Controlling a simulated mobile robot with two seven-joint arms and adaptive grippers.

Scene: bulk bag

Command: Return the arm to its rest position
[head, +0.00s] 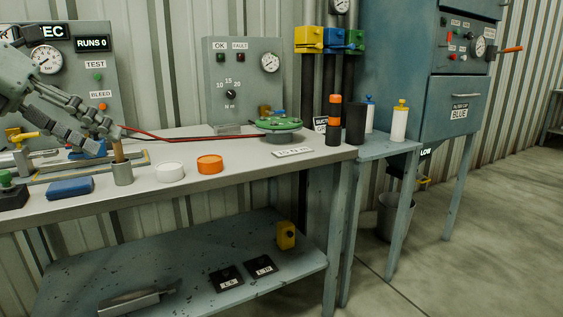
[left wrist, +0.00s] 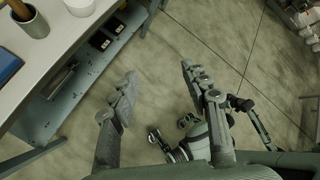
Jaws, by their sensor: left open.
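My left gripper (head: 100,136) hangs at the left of the head view, above the back left part of the workbench (head: 230,168). Its fingers are apart, and nothing shows between them. In the left wrist view the same gripper (left wrist: 158,72) has its fingers spread over bare floor, with the bench off to the left. A grey cup (head: 122,174) with a wooden stick in it stands just in front of the fingertips in the head view. It also shows in the left wrist view (left wrist: 32,24).
On the bench are a blue block (head: 70,187), a white lid (head: 169,172), an orange lid (head: 210,164) and a green round piece (head: 278,123). A red hose (head: 190,138) runs along the back. A blue cabinet (head: 455,105) stands right.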

